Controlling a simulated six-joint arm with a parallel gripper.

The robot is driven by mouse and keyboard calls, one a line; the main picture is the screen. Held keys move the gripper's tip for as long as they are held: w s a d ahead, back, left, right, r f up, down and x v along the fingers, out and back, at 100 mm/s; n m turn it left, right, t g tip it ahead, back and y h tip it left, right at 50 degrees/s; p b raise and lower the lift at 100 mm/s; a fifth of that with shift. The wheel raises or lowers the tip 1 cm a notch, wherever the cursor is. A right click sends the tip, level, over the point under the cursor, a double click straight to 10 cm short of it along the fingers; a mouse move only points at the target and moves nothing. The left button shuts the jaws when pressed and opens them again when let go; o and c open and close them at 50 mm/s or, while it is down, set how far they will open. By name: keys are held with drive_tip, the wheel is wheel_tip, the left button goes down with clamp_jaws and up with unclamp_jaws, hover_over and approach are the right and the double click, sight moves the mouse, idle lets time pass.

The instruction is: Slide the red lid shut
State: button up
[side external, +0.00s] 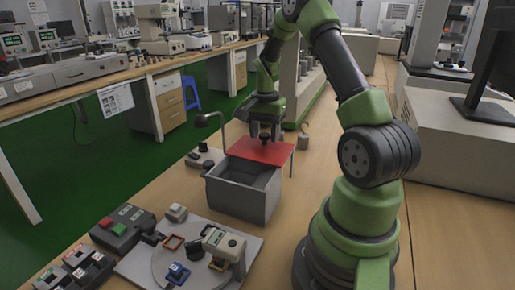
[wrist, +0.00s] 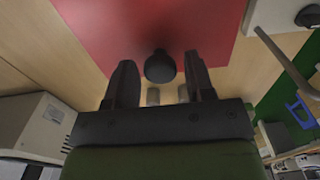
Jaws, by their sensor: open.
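The red lid (side external: 259,151) lies flat at the far end of the grey box (side external: 236,204). The near part of the box is uncovered, and its inside shows. A dark round knob (wrist: 160,66) stands on the lid in the wrist view, where the red lid (wrist: 120,28) fills the upper middle. My gripper (side external: 265,132) is above the lid, pointing down. In the wrist view my gripper (wrist: 162,78) is open, with one finger on each side of the knob. I cannot tell whether the fingers touch it.
A grey board (side external: 150,264) with small coloured parts lies in front of the box. A control box with red and green buttons (side external: 123,229) is at the left. A lamp-like device (side external: 207,156) stands left of the box. Small metal weights (side external: 303,141) stand behind it.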

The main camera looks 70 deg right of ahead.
sight(249, 149)
drive_tip(key=c, duration=0.5)
drive_tip(key=shift+a, duration=5)
drive_tip(key=o, duration=0.5)
wheel_tip(249, 149, up, 5)
drive_tip(key=shift+r, duration=0.1)
